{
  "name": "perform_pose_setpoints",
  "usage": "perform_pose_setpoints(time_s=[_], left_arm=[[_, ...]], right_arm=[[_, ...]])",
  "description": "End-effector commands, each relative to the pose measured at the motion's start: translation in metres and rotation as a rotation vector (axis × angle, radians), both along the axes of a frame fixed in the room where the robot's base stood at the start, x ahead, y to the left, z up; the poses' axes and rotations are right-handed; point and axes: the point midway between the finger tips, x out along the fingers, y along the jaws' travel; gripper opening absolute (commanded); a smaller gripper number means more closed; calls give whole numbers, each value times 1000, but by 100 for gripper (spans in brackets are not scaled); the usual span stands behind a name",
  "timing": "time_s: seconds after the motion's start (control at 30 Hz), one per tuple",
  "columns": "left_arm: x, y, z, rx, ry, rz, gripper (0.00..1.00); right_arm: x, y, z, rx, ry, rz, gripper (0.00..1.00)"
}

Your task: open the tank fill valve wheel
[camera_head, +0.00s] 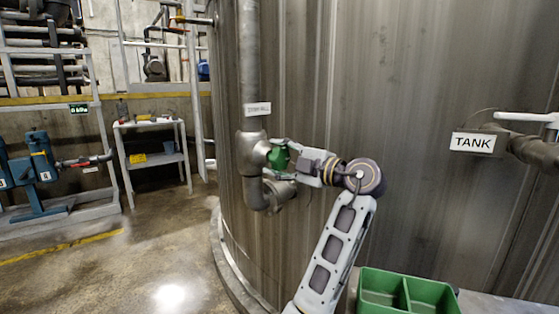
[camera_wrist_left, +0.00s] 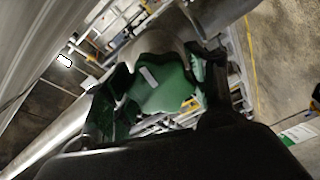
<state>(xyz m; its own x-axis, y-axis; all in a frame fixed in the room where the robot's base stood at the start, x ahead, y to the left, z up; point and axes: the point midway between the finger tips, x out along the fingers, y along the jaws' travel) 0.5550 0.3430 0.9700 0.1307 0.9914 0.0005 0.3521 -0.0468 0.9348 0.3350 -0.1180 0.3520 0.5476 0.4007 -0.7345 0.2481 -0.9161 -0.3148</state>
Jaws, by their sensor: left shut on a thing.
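The green valve wheel (camera_head: 278,157) sits on a grey valve body (camera_head: 251,152) on the vertical pipe against the big tank (camera_head: 400,70). A small label (camera_head: 257,109), too blurred to read surely, is on the pipe above it. My left gripper (camera_head: 289,156) reaches the wheel from the right and is shut on it. In the left wrist view, the lobed green wheel (camera_wrist_left: 166,90) with a pale mark on its face lies between the two fingers of my left gripper (camera_wrist_left: 160,84). The fingers hide parts of its rim. My right gripper is not in view.
A green divided bin (camera_head: 405,293) stands at the lower right. A pipe with a TANK sign (camera_head: 474,142) and a white bar (camera_head: 525,118) juts out at the right. A small table (camera_head: 152,126) and blue pumps (camera_head: 40,160) stand at the left. The floor between is clear.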

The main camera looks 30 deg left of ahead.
Motion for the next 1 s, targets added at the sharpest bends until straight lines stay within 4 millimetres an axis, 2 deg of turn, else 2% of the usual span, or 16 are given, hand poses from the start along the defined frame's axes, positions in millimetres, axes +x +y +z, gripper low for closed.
perform_pose_setpoints(time_s=[0.3,0.77,0.8,0.93,1.0], left_arm=[[0,-1,-3,-19,-101,1,32],[0,-1,-3,-21,-114,2,32],[0,0,-3,-21,-114,2,61],[0,0,-2,-19,-115,1,78],[0,0,-1,-18,-115,1,78]], right_arm=[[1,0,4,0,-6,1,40],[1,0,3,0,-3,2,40],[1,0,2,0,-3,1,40],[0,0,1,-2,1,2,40],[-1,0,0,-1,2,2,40]])
